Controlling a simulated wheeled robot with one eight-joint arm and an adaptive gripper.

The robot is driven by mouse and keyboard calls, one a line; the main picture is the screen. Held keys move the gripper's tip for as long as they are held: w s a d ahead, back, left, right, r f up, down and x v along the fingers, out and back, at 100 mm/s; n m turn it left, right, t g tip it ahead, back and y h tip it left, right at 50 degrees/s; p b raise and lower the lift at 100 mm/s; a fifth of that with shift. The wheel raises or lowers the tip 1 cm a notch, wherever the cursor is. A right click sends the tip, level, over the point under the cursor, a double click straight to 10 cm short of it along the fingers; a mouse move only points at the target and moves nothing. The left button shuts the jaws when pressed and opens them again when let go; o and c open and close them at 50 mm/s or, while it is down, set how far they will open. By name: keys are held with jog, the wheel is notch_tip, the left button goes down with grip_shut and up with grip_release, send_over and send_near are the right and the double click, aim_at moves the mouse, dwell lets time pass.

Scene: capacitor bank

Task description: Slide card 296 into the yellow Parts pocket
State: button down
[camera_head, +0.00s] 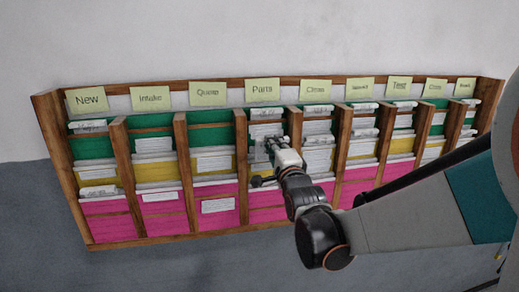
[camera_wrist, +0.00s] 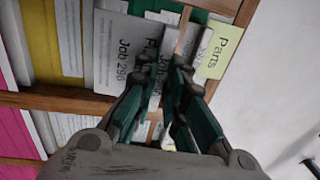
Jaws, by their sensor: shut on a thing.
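My gripper (camera_head: 278,147) is at the Parts column, in front of its pockets. In the wrist view its two dark green fingers (camera_wrist: 167,66) are shut on a grey-white card (camera_wrist: 112,52) printed "Job 296". The fingers cover part of its text. The card is in front of the column, between its green and yellow bands; I cannot tell whether it touches a pocket. The yellow Parts pocket (camera_wrist: 40,38) shows left of the card in the wrist view. In the head view my gripper partly hides this pocket. The Parts label (camera_head: 262,90) is above the column.
The wall rack (camera_head: 122,150) has several columns, each with green, yellow and pink pockets holding white cards. Wooden dividers (camera_head: 183,150) stand on both sides of each column. One divider (camera_wrist: 50,99) runs close beside my fingers in the wrist view. Open room lies in front of the rack.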

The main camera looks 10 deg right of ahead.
jog(key=shift+w+f+b, duration=0.2)
jog(key=shift+w+b, duration=0.5)
jog(key=shift+w, duration=1.5)
jog(key=shift+f+b, duration=0.1)
jog(key=shift+b, duration=0.35)
jog(key=shift+f+b, duration=2)
jog(key=shift+f, duration=0.25)
jog(key=c, duration=1.6)
grip_release()
jog(key=shift+o, duration=0.2)
